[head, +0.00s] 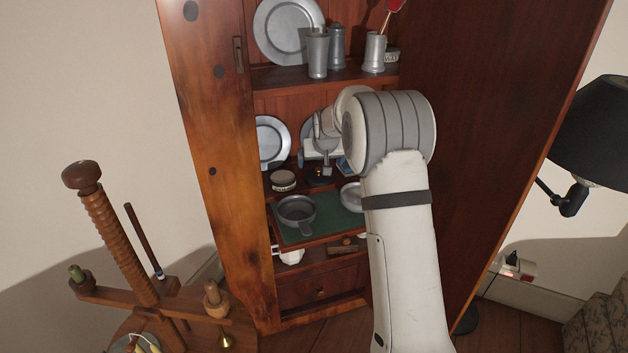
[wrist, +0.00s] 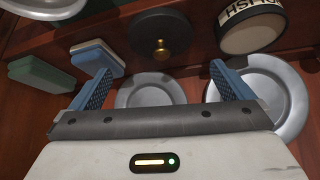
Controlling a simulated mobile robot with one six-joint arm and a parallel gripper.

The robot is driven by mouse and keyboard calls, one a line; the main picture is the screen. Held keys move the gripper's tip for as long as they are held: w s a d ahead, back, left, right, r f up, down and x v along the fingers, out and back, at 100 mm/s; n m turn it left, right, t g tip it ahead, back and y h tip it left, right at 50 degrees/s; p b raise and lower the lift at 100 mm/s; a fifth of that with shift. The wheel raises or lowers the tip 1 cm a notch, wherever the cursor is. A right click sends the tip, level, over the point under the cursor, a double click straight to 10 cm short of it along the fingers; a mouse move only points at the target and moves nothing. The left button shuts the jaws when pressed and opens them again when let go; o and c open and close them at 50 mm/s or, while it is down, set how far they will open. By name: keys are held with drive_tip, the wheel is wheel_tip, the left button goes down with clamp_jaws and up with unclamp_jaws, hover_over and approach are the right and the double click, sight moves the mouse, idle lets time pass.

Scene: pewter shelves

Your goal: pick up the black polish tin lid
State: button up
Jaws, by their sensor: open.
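A black round lid (wrist: 143,30) with a small brass knob lies on a wooden shelf, at the top centre of the wrist view. In the head view the black lid (head: 316,182) shows partly below my gripper. A round tin (wrist: 251,33) with a pale label band and dark lettering is beside it; it also shows in the head view (head: 283,181). My gripper (wrist: 161,68) is open, with its two blue fingers apart and nothing between them. The lid is beyond the fingertips, roughly centred between them.
Pewter plates (wrist: 262,90) stand near the fingers. Blue-and-white (wrist: 98,57) and green (wrist: 40,73) blocks lie at the left. In the head view, a pewter pan (head: 297,212) sits on a green surface below, and an upper shelf (head: 285,76) holds tankards.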

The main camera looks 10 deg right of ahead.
sight(319, 169)
drive_tip(key=b+x, duration=0.1)
drive_tip(key=x, duration=0.6)
drive_tip(key=shift+a, duration=0.1)
drive_tip(key=shift+r, duration=0.1)
drive_tip(key=shift+s, duration=0.1)
drive_tip(key=shift+c, duration=0.6)
drive_tip(key=c, duration=0.8)
